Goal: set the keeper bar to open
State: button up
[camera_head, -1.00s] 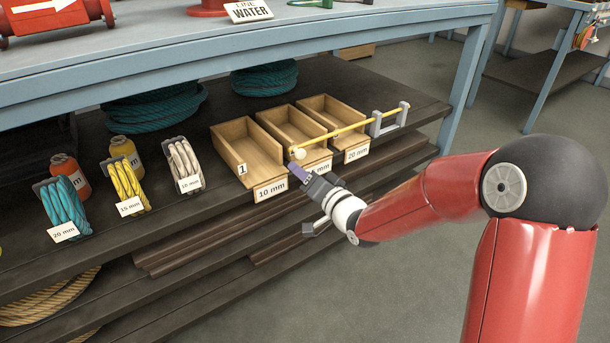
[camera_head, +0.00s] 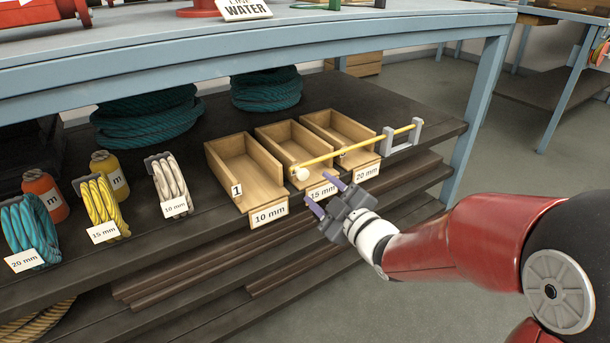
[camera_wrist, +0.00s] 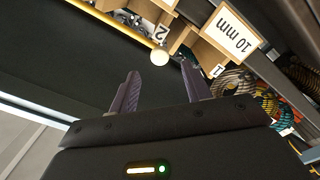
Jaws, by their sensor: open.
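The keeper bar (camera_head: 345,152) is a thin yellow rod with a pale round knob (camera_head: 302,174) at its left end. It runs across the fronts of the 15 mm and 20 mm boxes to a grey bracket (camera_head: 402,136) on the right. My gripper (camera_head: 318,188) is open and empty, just below and right of the knob, apart from it. In the wrist view the knob (camera_wrist: 159,57) shows just beyond and between the two fingertips (camera_wrist: 160,72), and the yellow rod (camera_wrist: 97,13) runs up and left.
Three wooden boxes stand on the dark shelf: 10 mm (camera_head: 240,165), 15 mm (camera_head: 283,142) and 20 mm (camera_head: 335,128). Rope reels (camera_head: 100,208) and bottles (camera_head: 45,193) stand left. The blue bench edge (camera_head: 250,55) is above. The floor on the right is clear.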

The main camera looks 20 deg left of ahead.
aim_at(305, 176)
jog(key=x, duration=0.7)
jog(key=shift+w+a+p, duration=0.25)
jog(key=shift+p, duration=0.05)
grip_shut()
